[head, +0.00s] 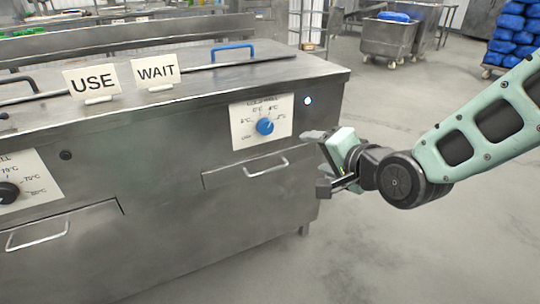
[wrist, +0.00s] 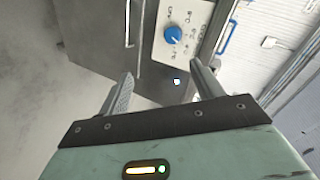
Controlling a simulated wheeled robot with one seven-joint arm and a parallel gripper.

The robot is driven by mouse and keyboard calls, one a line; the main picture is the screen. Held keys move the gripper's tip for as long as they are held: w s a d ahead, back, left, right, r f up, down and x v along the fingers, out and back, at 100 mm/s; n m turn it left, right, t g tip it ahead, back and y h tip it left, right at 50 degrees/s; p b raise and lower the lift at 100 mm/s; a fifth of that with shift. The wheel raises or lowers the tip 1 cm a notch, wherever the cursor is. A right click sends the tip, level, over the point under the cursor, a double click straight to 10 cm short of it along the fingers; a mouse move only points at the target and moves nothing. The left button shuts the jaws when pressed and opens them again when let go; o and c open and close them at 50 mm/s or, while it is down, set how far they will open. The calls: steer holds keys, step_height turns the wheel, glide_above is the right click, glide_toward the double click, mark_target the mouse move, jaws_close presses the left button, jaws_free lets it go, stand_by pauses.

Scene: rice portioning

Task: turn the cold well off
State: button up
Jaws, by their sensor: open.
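The cold well's blue knob (head: 264,126) sits on a white dial plate (head: 247,138) with temperature marks, on the front of the steel counter. A small light (head: 308,101) to its right is lit. My gripper (head: 318,162) is to the right of the knob and in front of the counter, apart from it, open and empty. In the wrist view the knob (wrist: 173,34) shows beyond the two spread fingers (wrist: 162,88), and the lit light (wrist: 177,82) shows between them. I cannot tell exactly which mark the knob points at.
The steel counter (head: 180,115) has a USE sign (head: 92,82), a WAIT sign (head: 156,71) and a lid with a blue handle (head: 233,48). A drawer handle (head: 266,168) sticks out below the dial. A black knob (head: 8,193) is at far left.

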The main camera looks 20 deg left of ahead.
steer(key=w+a+f+m+t+y+b, duration=0.25)
steer(key=a+f+m+b, duration=0.2)
steer(key=f, duration=0.25)
steer(key=y+b, duration=0.1)
steer(key=b, duration=0.4)
glide_toward(267, 129)
steer(key=shift+t, duration=0.35)
steer(key=x, duration=0.8)
steer(key=shift+a+f, duration=0.15)
steer(key=shift+f, duration=0.05)
steer(key=shift+c, duration=0.4)
steer(key=c, duration=0.9)
